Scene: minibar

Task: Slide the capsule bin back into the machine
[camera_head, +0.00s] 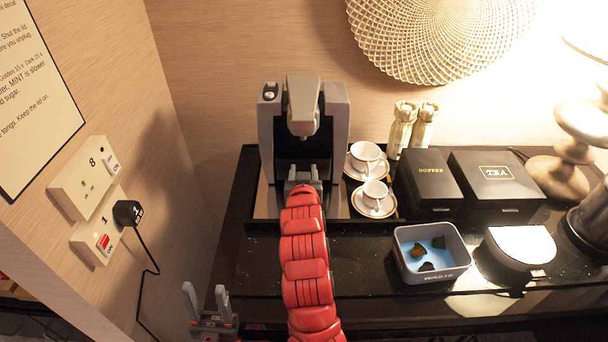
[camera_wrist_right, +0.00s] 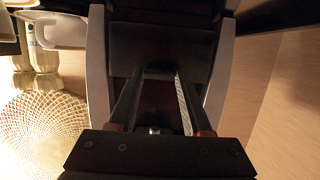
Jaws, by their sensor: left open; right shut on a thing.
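The coffee machine (camera_head: 268,140) stands at the back of the counter, with grey sides and a dark front opening. My right gripper (camera_head: 304,176) is at the low front of this opening, at the end of my red arm. In the right wrist view, its fingers (camera_wrist_right: 161,75) point at a dark block, which looks like the capsule bin (camera_wrist_right: 160,52), between the machine's grey side walls. The gripper is shut on it; the exact contact is too dark to see. How deep the bin sits cannot be told. My left gripper (camera_head: 217,302) is open and empty, low at the counter's front left.
White cups on saucers (camera_head: 374,211) stand right of the machine, near the black coffee box (camera_head: 428,181) and tea box (camera_head: 494,180). Wall sockets (camera_head: 82,184) are on the left.

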